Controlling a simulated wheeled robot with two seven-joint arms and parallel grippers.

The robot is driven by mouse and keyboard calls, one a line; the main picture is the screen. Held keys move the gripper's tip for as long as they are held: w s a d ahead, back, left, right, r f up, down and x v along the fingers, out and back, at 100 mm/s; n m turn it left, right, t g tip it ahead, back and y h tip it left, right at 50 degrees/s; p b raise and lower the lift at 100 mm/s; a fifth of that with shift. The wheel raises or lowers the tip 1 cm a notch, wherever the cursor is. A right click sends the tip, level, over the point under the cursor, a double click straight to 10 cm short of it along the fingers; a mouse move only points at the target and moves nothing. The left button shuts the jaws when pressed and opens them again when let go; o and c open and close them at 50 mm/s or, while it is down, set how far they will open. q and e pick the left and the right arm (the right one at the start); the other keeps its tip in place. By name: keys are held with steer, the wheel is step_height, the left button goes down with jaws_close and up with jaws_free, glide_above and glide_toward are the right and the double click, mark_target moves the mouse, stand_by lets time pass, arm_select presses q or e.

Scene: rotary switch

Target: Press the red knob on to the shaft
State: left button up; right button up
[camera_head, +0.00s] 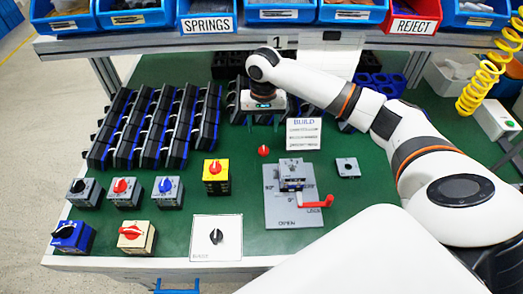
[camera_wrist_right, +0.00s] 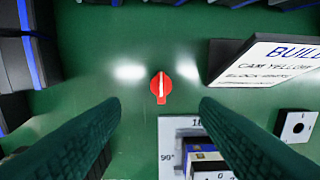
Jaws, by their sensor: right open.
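In the right wrist view the red knob (camera_wrist_right: 161,87) shows a white pointer line and sits centred between and beyond the fingertips. A grey switch block (camera_head: 292,174) stands on the fixture, with a red lever (camera_head: 318,202) beside it. I cannot make out its shaft. My right gripper (camera_wrist_right: 158,106) is open and empty, its dark green fingers apart. In the head view the right gripper (camera_head: 262,106) is behind the knob, its fingers hardly visible. My left gripper is out of view.
A BUILD card (camera_head: 303,133) stands behind the fixture. A small grey plate (camera_head: 347,167) lies to its right. Racks of dark parts (camera_head: 155,125) fill the left back. Several knobbed switches, including a yellow one (camera_head: 216,177), stand left. Bins (camera_head: 208,15) line the back.

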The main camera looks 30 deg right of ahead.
mark_target(263, 148)
steer(key=f, duration=0.3)
steer(key=shift+s+f, duration=0.25)
steer(key=shift+f, duration=0.1)
steer(key=shift+f+p, duration=0.35)
steer(key=shift+f, duration=2.55)
steer(key=c, duration=1.1)
